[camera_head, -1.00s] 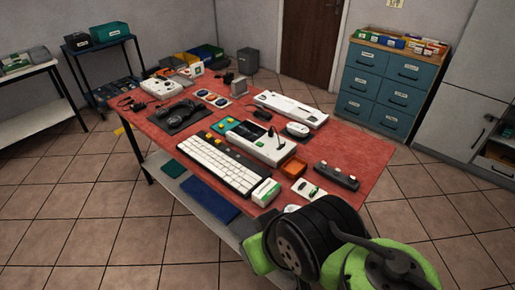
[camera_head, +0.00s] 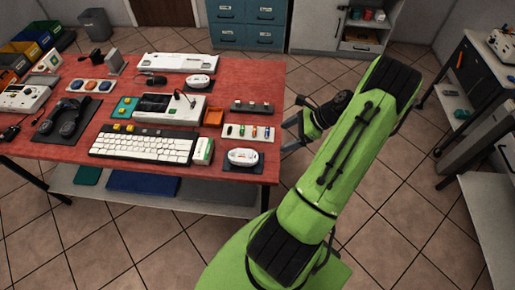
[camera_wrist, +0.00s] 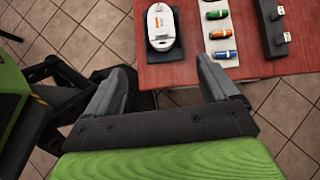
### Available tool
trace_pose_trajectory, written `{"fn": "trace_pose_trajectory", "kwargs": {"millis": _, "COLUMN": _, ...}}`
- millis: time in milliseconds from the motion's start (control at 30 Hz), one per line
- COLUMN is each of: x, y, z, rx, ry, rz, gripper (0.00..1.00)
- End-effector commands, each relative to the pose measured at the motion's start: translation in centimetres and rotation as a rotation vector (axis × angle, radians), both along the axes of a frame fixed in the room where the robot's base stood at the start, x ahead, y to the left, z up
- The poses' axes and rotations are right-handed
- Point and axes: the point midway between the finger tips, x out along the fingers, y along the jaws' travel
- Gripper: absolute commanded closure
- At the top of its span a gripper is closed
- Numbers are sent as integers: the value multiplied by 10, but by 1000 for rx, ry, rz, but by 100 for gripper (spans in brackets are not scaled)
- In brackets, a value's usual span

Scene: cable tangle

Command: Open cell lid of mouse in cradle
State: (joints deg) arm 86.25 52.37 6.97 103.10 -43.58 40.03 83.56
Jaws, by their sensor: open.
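A white mouse (camera_head: 243,156) with a small orange marking sits on a dark base (camera_head: 232,168) near the table's right front corner. In the wrist view the mouse (camera_wrist: 163,25) lies on its dark base (camera_wrist: 152,43) at the table edge, just beyond the fingertips. A second white mouse-like device (camera_head: 198,81) rests on a dark pad farther back. I cannot tell the lid's outline on either. My gripper (camera_head: 289,134) is off the table's right edge, to the right of the near mouse. It is open and empty, and its spread fingers (camera_wrist: 163,72) touch nothing.
A pale strip with several coloured cells (camera_head: 248,132) and a dark block (camera_head: 252,107) lie near the mouse. A white-and-green box (camera_head: 203,151) and a keyboard (camera_head: 143,147) are to its left.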

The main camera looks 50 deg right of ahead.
Motion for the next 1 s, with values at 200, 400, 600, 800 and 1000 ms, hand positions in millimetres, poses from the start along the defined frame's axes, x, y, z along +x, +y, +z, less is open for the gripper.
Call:
{"fn": "trace_pose_trajectory", "kwargs": {"millis": 200, "x": 8, "y": 7, "z": -20, "rx": 31, "ry": -4, "rz": -33, "gripper": 13}}
{"fn": "trace_pose_trajectory", "kwargs": {"millis": 400, "x": 36, "y": 29, "z": -56, "rx": 30, "ry": -2, "rz": -31, "gripper": 13}}
{"fn": "trace_pose_trajectory", "kwargs": {"millis": 600, "x": 64, "y": 50, "z": -91, "rx": 28, "ry": -1, "rz": -30, "gripper": 13}}
{"fn": "trace_pose_trajectory", "kwargs": {"millis": 800, "x": 81, "y": 63, "z": -113, "rx": 27, "ry": -1, "rz": -32, "gripper": 13}}
{"fn": "trace_pose_trajectory", "kwargs": {"millis": 1000, "x": 85, "y": 65, "z": -117, "rx": 24, "ry": -2, "rz": -34, "gripper": 13}}
